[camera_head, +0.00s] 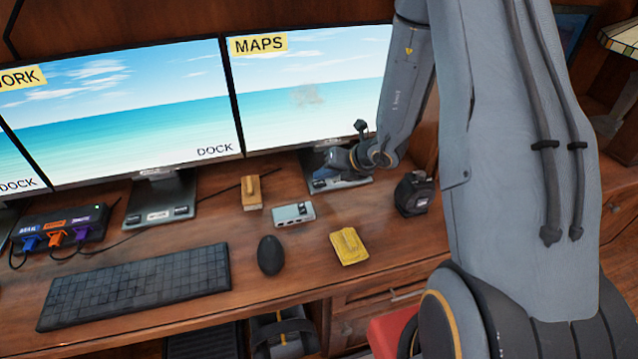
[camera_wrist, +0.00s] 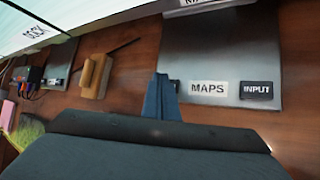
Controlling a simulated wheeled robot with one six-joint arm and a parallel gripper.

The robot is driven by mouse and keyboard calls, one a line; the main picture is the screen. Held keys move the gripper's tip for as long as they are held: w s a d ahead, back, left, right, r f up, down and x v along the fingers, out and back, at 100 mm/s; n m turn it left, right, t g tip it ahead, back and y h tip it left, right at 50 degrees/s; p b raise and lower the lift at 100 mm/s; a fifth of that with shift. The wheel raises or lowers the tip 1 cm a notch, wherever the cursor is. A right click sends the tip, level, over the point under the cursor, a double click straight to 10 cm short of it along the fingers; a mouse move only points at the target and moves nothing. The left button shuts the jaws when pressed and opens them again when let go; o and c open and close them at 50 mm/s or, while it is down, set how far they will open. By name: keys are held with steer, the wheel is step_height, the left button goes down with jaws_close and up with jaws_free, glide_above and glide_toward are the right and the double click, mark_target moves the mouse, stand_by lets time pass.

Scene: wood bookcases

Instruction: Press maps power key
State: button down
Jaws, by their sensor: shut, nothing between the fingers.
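The MAPS monitor (camera_head: 275,100) stands right of the middle screen and shows a sea picture. Its grey stand base (camera_head: 345,184) is partly covered by my arm. In the wrist view the base (camera_wrist: 225,60) carries a white MAPS label (camera_wrist: 208,89) with a dark INPUT key (camera_wrist: 257,91) to its right. My gripper (camera_wrist: 160,88) is shut and empty, its blue fingertips over the base's left front corner, left of the label. They hide that spot, and no power key is visible there. I cannot tell whether the tips touch. In the head view my gripper (camera_head: 328,176) is at the base's left side.
A wooden block (camera_head: 251,192) and a small grey box (camera_head: 293,213) lie left of the base. A black tape-measure-like object (camera_head: 414,193) is at right. A yellow pad (camera_head: 349,246), mouse (camera_head: 270,255) and keyboard (camera_head: 138,286) lie in front. The middle monitor (camera_head: 145,100) is at left.

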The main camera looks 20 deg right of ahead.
mark_target(323, 185)
steer(key=shift+f, duration=0.1)
stand_by(0.3)
steer(key=shift+f+b, duration=0.4)
steer(key=shift+b, duration=0.05)
stand_by(0.3)
steer(key=shift+r, duration=0.1)
steer(key=shift+r+p, duration=0.3)
steer(key=shift+r, duration=0.1)
step_height(323, 185, up, 6)
steer(key=p, duration=0.4)
stand_by(0.5)
stand_by(0.3)
